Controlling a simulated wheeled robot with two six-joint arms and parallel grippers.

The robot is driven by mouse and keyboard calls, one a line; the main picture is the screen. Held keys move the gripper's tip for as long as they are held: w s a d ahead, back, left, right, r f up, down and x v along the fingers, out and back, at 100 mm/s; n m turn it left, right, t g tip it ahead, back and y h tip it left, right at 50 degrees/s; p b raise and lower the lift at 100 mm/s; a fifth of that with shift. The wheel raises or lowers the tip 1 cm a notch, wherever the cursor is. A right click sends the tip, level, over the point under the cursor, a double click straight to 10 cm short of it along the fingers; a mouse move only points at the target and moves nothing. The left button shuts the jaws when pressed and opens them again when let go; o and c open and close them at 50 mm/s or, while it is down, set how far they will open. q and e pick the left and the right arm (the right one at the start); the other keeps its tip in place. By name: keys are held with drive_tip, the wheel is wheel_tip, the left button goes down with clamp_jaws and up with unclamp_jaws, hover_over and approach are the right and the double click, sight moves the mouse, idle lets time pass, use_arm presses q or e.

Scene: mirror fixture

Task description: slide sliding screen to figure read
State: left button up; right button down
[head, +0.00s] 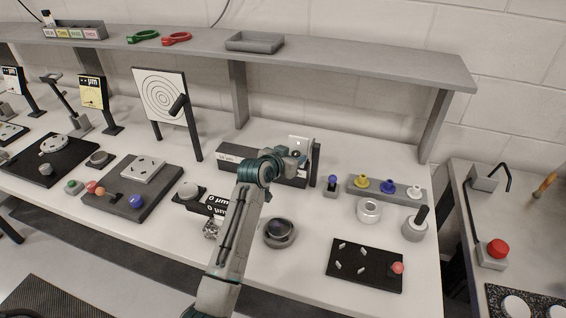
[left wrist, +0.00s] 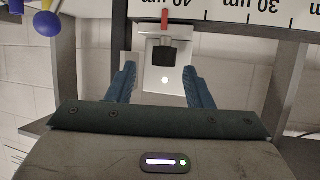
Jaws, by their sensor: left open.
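The sliding screen (head: 299,143) is a small pale plate at the right part of a long dark rail (head: 233,153). In the left wrist view the sliding screen (left wrist: 165,87) shows a bright spot and a dark knob (left wrist: 164,55). Its red pointer (left wrist: 165,18) is by the upside-down 40 µm mark of the scale (left wrist: 225,12); 30 is to the right. My left gripper (head: 296,160) is open at the screen; its fingers (left wrist: 160,85) appear either side of the plate, contact unclear. A dark plate with white figures (head: 214,208) reads "0 µm", partly hidden by my arm. My right gripper is out of view.
A dark post (head: 316,165) stands right of the screen. A small blue-topped block (head: 331,187) and a tray of coloured knobs (head: 390,187) are farther right. A shelf (head: 330,62) runs above the bench.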

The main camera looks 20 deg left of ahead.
use_arm(q)
drive_tip(key=b+v, duration=0.2)
drive_tip(key=v, duration=0.6)
drive_tip(key=shift+s, duration=0.25)
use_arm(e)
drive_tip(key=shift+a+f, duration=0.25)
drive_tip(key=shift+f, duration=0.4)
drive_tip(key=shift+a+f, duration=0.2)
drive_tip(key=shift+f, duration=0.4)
use_arm(q)
drive_tip(key=shift+d, duration=0.1)
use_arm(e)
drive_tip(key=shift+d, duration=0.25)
